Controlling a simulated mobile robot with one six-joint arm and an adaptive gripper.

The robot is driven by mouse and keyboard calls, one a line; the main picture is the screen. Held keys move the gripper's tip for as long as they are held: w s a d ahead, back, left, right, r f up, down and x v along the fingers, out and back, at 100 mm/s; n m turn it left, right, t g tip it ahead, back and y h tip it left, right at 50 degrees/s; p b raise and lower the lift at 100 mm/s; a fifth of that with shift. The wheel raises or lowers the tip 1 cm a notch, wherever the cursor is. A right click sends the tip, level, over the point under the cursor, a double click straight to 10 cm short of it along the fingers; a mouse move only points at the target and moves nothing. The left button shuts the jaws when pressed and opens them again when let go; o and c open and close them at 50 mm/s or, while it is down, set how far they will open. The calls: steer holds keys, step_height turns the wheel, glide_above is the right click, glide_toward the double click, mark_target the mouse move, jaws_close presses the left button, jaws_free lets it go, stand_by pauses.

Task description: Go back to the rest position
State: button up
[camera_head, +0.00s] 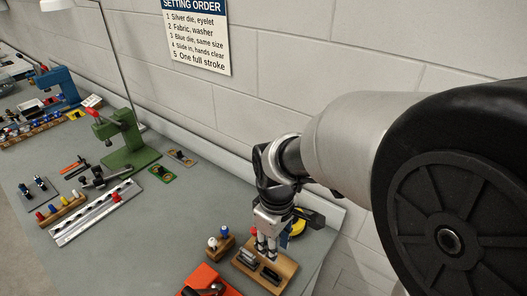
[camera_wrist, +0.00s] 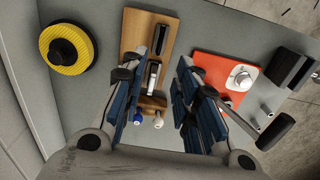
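My gripper (camera_head: 267,250) hangs at the end of my arm over the near right end of the grey bench, pointing down. In the wrist view my gripper (camera_wrist: 160,85) has its two blue-padded fingers wide apart with nothing held between them. Below it lies a wooden block (camera_wrist: 133,32) with dark and silver parts set in it; the block also shows in the head view (camera_head: 284,266). How high the fingertips are above the block is hard to tell.
A small wooden block (camera_head: 224,250) with white and blue knobs, an orange plate (camera_head: 222,284) and a yellow disc (camera_wrist: 68,52) lie close by. A green press (camera_head: 125,150) and a blue press (camera_head: 66,90) stand further left. A block wall with a sign (camera_head: 196,35) runs behind.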

steer(key=s+d+r+m+t, duration=0.4)
steer(key=s+d+r+m, duration=0.6)
steer(key=s+r, duration=0.2)
steer(key=shift+s+d+t, duration=0.25)
steer(key=shift+s+t, duration=0.05)
steer(key=shift+s, duration=0.4)
steer(key=shift+r, duration=0.1)
stand_by(1.3)
